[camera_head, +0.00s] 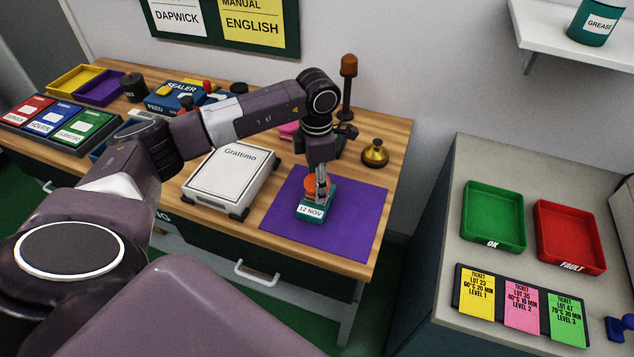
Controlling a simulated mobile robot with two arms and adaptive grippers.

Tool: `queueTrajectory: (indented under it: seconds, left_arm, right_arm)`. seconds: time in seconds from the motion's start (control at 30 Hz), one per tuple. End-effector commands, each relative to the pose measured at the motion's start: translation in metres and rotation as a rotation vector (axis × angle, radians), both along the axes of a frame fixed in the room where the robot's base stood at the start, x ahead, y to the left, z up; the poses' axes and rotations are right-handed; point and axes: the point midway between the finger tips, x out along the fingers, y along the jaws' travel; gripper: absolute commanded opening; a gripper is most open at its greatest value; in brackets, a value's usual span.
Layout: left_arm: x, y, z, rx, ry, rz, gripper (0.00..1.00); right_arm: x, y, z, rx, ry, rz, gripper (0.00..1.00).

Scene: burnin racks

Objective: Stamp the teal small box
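A small teal box-shaped thing (325,206) with a white "12 NOV" label (310,211) sits on the purple mat (350,226), on the wooden table. A round orange part (311,184) shows directly above it; I cannot tell whether it belongs to the box or is a separate stamp on top. My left gripper (321,194) points straight down at the orange part, with its fingers in front of it. The fingers overlap the orange part, so their closure is unclear. My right gripper is not in view.
A white "Grattimo" case (231,178) stands left of the mat. A brass-coloured bell-like object (375,154) and a dark post with a brown top (348,70) stand behind it. A pink object (289,130) is partly hidden. Green (494,248) and red (570,262) trays lie on the right counter.

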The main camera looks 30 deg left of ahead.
Motion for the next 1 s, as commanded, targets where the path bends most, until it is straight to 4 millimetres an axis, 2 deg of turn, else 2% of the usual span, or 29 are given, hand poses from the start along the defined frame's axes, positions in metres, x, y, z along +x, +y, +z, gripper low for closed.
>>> queueTrajectory:
  seconds: [0.27,1.0]
  left_arm:
    - [-0.001,0.0,0.006,0.0,0.003,-0.001,0.3]
    - [0.0,0.0,0.066,-0.001,0.001,0.0,0.3]
  right_arm:
    - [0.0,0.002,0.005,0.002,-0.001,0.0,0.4]
    - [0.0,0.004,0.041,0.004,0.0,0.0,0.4]
